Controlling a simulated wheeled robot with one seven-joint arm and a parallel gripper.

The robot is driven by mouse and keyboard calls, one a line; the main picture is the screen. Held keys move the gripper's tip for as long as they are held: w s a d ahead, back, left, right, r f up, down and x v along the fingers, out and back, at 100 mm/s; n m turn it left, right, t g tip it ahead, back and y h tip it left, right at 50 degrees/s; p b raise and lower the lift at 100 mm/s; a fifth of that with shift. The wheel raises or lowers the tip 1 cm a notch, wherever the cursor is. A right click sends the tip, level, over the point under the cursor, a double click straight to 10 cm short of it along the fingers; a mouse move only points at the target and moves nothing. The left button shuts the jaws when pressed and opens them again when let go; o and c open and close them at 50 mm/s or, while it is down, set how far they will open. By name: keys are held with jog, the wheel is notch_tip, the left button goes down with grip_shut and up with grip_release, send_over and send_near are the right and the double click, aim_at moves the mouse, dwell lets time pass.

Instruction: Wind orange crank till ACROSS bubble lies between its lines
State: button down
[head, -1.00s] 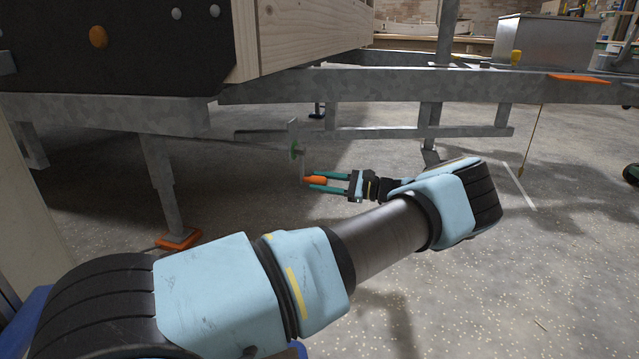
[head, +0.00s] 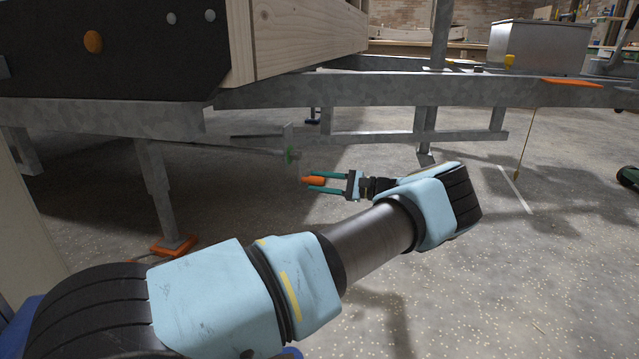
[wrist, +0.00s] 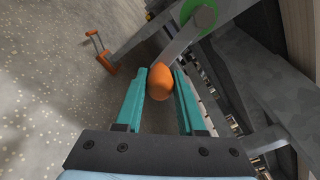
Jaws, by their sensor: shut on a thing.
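The orange crank handle (head: 314,181) is below the trailer frame in the head view, and its orange grip (wrist: 160,83) fills the gap between the fingers in the wrist view. My gripper (head: 322,182) is shut on it, with one teal finger on each side. A grey crank arm (wrist: 178,47) runs from the grip to a hub with a green ring (wrist: 199,17).
A steel leg with an orange foot (head: 173,246) stands left of the crank. The galvanised frame rail (head: 380,92) passes above my gripper. The speckled floor (head: 480,290) in front is clear.

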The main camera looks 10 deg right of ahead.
jog(key=c, duration=0.5)
grip_release()
jog(key=shift+d, duration=0.15)
jog(key=p+v, duration=0.2)
jog(key=v, duration=0.8)
jog(key=shift+s+d+p, duration=0.15)
jog(key=shift+d+p, duration=0.15)
jog(key=shift+p, duration=0.05)
